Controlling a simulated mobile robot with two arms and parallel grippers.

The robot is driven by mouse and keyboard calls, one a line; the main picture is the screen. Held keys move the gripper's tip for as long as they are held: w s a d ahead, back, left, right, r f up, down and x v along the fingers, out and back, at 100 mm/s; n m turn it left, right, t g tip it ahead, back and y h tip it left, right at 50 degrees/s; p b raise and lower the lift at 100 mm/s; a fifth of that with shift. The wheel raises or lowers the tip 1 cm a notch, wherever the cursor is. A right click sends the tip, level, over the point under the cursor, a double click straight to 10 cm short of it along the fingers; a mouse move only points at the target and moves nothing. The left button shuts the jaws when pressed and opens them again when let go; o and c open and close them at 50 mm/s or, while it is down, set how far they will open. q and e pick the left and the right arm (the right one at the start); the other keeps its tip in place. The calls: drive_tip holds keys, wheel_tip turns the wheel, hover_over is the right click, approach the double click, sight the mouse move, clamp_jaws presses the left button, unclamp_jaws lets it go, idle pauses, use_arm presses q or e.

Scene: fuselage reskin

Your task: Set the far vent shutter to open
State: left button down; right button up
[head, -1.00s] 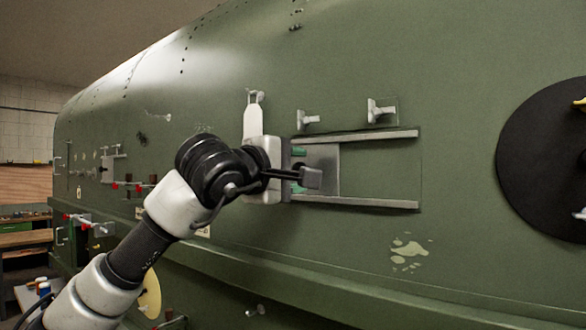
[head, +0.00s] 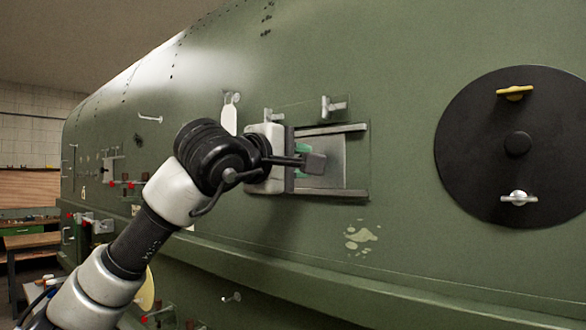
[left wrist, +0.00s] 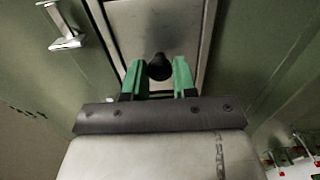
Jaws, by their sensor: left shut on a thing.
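The vent shutter is a grey metal plate (head: 333,175) between two pale rails on the green fuselage side. Its right edge is near the right ends of the rails, with a narrow green gap beyond it. My left gripper (head: 302,160) is at the plate, its body hiding the left part. In the left wrist view the green fingers (left wrist: 158,76) are shut on a dark round knob (left wrist: 158,66) on the plate (left wrist: 165,22). My right gripper is not in view.
Two T-shaped latches (head: 331,107) are above the rails, with a white tag (head: 229,116) to the left. A large black round hatch (head: 515,175) with a yellow handle is at the right. A workbench (head: 30,242) stands at far left.

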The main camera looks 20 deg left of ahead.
use_arm(q)
drive_tip(key=d, duration=0.1)
drive_tip(key=s+d+b, duration=0.1)
drive_tip(key=shift+d+f, duration=0.1)
drive_tip(key=shift+d, duration=0.25)
drive_tip(key=c, duration=1.3)
unclamp_jaws()
drive_tip(key=o, duration=0.4)
drive_tip(key=shift+d, duration=0.15)
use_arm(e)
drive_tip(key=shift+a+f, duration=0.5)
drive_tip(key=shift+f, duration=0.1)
use_arm(q)
drive_tip(key=shift+s, duration=0.1)
drive_tip(key=b, duration=0.5)
approach(328, 162)
drive_tip(key=v, duration=0.5)
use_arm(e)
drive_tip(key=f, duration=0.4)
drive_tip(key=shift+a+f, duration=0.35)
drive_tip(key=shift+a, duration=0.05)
